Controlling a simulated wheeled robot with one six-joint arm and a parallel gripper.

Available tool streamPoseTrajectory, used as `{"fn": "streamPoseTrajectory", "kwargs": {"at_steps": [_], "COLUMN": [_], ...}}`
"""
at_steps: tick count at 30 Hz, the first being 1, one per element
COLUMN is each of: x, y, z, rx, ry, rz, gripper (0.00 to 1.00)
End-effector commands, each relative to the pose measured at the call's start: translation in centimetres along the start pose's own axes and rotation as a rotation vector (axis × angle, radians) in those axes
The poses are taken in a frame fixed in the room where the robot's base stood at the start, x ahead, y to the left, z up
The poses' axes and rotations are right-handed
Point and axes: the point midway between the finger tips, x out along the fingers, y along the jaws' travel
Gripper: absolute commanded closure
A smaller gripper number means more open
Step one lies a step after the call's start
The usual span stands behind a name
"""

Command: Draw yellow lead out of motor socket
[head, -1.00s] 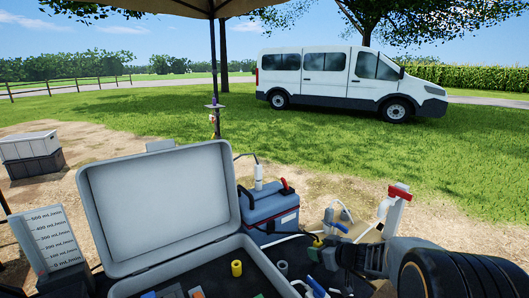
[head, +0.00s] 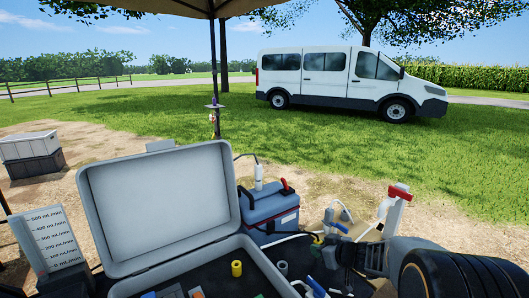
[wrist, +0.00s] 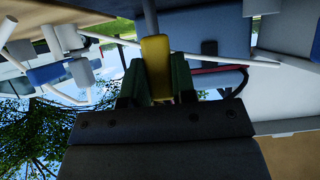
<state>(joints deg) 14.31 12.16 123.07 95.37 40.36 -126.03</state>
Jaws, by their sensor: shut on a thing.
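In the wrist view, the yellow lead (wrist: 156,58) shows as a yellow plug body between the two dark green fingers of my gripper (wrist: 156,82). The fingers are shut on it from both sides. A thin grey shaft runs from the far end of the yellow body to the picture's edge. In the head view, my gripper (head: 329,250) is small at the lower right, among hoses and fittings, and the lead is hard to make out there. I cannot make out the motor socket or tell whether the plug is still in it.
The open grey case (head: 160,205) stands left of my gripper. A white and red tool (head: 397,205) rises close behind my arm.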

Motion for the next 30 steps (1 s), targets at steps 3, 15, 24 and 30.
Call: {"fn": "streamPoseTrajectory", "kwargs": {"at_steps": [3,15,24,30], "x": [-0.6,-2.1,-2.3,-2.3], "y": [0.0,0.0,0.0,0.0], "z": [-1.1,-3.6,-4.0,-4.0], "rx": [-0.002,-0.001,0.000,0.000], "ry": [0.003,0.001,0.001,0.001], "rz": [0.002,0.001,0.001,0.001], "gripper": [0.97,0.97,0.97,0.97]}}
